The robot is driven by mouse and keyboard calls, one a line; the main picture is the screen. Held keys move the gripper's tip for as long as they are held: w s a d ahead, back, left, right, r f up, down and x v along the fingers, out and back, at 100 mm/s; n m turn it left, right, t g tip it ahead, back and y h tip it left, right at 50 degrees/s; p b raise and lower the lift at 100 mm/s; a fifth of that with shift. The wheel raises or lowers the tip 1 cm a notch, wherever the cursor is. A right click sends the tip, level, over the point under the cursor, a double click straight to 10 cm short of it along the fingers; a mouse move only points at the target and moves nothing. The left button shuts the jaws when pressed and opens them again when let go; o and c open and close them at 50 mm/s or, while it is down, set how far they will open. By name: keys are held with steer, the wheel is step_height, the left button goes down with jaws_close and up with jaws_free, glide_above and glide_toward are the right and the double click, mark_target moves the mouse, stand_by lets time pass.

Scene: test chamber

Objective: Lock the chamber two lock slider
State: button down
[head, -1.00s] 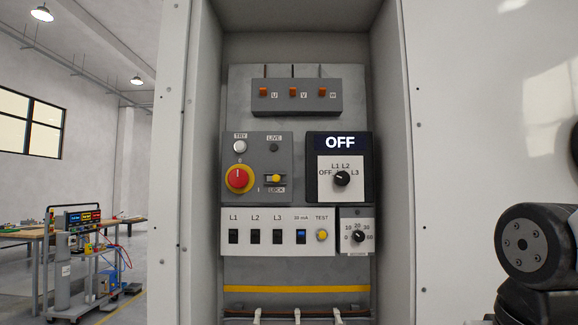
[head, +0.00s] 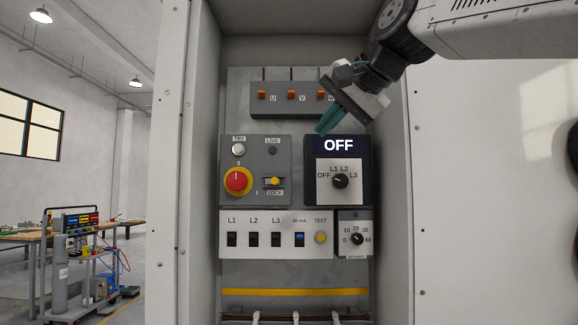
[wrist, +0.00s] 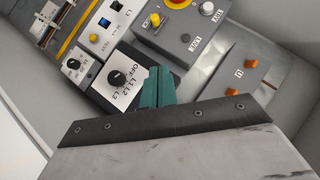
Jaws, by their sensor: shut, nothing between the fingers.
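The lock slider (head: 274,181) is a small yellow knob in a dark slot above the LOCK label, on the grey switch panel (head: 256,150). It sits near the middle of its slot, right of the red rotary knob (head: 237,181) on its yellow ring. In the wrist view the yellow slider (wrist: 154,20) shows at the top, beyond the fingertips. My gripper (head: 322,130) has green fingers, shut and empty, pointing down-left in front of the top of the OFF display unit, above and right of the slider. The wrist view also shows the shut fingers (wrist: 158,75).
The OFF display unit (head: 360,168) with a black selector knob (head: 340,181) is right of the switch panel. A breaker row (head: 263,253) lies below, an orange-switch block (head: 270,108) above. Cabinet side walls (head: 200,100) flank the panels. A cart (head: 75,255) stands far left.

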mark_target(278, 179)
steer(key=x, duration=0.4)
steer(key=s+f+x, duration=0.1)
steer(key=x, duration=0.3)
steer(key=a+x, duration=0.1)
steer(key=x, duration=0.3)
steer(key=shift+s+a+f, duration=0.15)
steer(key=shift+a+f, duration=0.1)
steer(key=shift+f, duration=0.1)
steer(key=shift+a+f, duration=0.1)
